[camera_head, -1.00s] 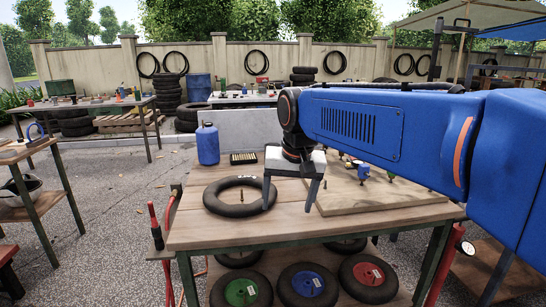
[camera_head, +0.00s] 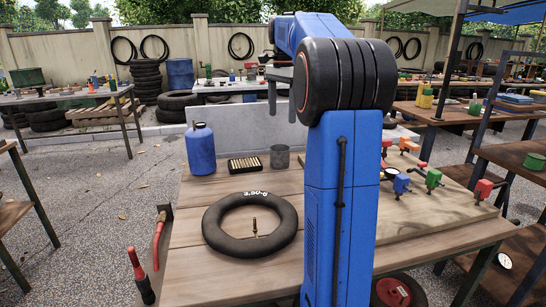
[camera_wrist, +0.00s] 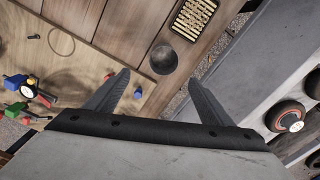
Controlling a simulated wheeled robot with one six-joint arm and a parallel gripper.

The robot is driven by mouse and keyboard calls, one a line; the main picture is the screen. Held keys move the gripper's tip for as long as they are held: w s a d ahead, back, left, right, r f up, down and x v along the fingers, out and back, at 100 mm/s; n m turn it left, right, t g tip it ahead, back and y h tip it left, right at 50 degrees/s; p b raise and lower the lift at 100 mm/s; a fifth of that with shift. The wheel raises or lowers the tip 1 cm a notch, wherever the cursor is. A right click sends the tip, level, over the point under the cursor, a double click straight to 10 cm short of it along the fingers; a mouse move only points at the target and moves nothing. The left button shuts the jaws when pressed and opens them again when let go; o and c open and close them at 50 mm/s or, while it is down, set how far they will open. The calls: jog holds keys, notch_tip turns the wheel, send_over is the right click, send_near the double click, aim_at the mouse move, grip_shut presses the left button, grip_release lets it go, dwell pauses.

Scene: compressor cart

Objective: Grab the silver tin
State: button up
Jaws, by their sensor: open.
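The silver tin (camera_head: 280,157) is a small grey metal cup standing upright near the back edge of the wooden workbench, right of the tray of brass pieces. In the wrist view the tin (camera_wrist: 163,59) shows as a dark round opening, just beyond and roughly between my fingertips. My gripper (camera_head: 281,108) is open and empty, pointing down at the back of the bench, above the tin in the picture. In the wrist view my gripper (camera_wrist: 159,77) has its two fingers spread wide, with neither seen touching the tin. My arm hides part of the bench.
A blue bottle (camera_head: 201,149) and the brass-piece tray (camera_head: 245,165) stand left of the tin. A black inner tube (camera_head: 222,238) lies in front. A wooden board (camera_head: 420,222) with several coloured valves is at the right. A low grey wall (camera_head: 240,137) stands behind the bench.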

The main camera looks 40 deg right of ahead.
send_near(280, 155)
jog(key=d+f, duration=0.1)
jog(key=f, duration=0.1)
jog(key=w+f, duration=0.1)
jog(key=f, duration=0.1)
jog(key=w+d+f, duration=0.1)
jog(key=f, duration=0.1)
jog(key=shift+d, duration=0.35)
jog(key=shift+w+a+f, duration=0.15)
jog(key=shift+w+f, duration=0.05)
jog(key=shift+f, duration=1.2)
jog(key=shift+w+a+f, duration=0.1)
jog(key=shift+w+f, duration=0.05)
jog(key=shift+f, duration=1.25)
jog(key=c, duration=1.1)
